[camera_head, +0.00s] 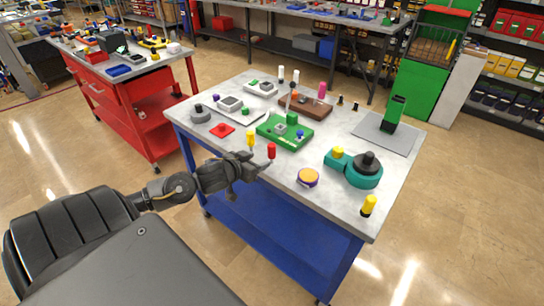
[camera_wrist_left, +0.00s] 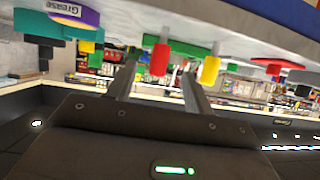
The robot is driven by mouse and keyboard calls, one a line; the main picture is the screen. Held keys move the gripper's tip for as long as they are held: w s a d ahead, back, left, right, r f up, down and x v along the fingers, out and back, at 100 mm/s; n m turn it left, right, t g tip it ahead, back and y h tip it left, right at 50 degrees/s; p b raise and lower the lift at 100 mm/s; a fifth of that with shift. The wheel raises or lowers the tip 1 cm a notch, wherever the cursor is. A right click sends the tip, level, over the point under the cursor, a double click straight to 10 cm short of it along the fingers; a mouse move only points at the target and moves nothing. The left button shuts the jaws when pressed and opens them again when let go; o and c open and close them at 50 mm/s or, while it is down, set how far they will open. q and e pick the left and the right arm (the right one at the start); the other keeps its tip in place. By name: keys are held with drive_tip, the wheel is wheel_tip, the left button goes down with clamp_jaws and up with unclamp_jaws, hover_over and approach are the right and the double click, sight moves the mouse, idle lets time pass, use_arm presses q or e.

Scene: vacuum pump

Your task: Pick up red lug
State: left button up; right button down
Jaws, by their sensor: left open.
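The red lug (camera_head: 271,151) stands upright near the front edge of the grey-topped workbench (camera_head: 320,203). My left gripper (camera_head: 254,168) is at that edge, just left of the lug and level with it, with nothing held. In the left wrist view, which is upside down, the red lug (camera_wrist_left: 160,60) appears between the two open fingers of the left gripper (camera_wrist_left: 160,76). I cannot tell whether it is between them in depth. A yellow lug (camera_head: 250,139) stands just behind and left of the red one; it also shows beside the right finger in the wrist view (camera_wrist_left: 209,69). My right gripper is out of view.
A green fixture (camera_head: 270,137) sits behind the lugs, and a flat red part (camera_head: 221,130) lies to the left. A purple-rimmed grease tin (camera_head: 308,177) and a teal pump part (camera_head: 364,176) stand to the right. Bare benchtop lies between the red lug and the tin.

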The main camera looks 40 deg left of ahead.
sight(269, 150)
use_arm(q)
drive_tip(key=w, duration=0.4)
drive_tip(key=w+a+f, duration=0.1)
drive_tip(key=w, duration=0.1)
drive_tip(key=shift+p, duration=0.3)
drive_tip(key=shift+w, duration=0.35)
drive_tip(key=p+x, duration=0.1)
drive_tip(key=x, duration=0.3)
drive_tip(key=shift+w+d+f, duration=0.1)
drive_tip(key=shift+w+f, duration=0.1)
drive_tip(key=shift+w, duration=0.1)
drive_tip(key=shift+s, duration=0.1)
drive_tip(key=c, duration=1.1)
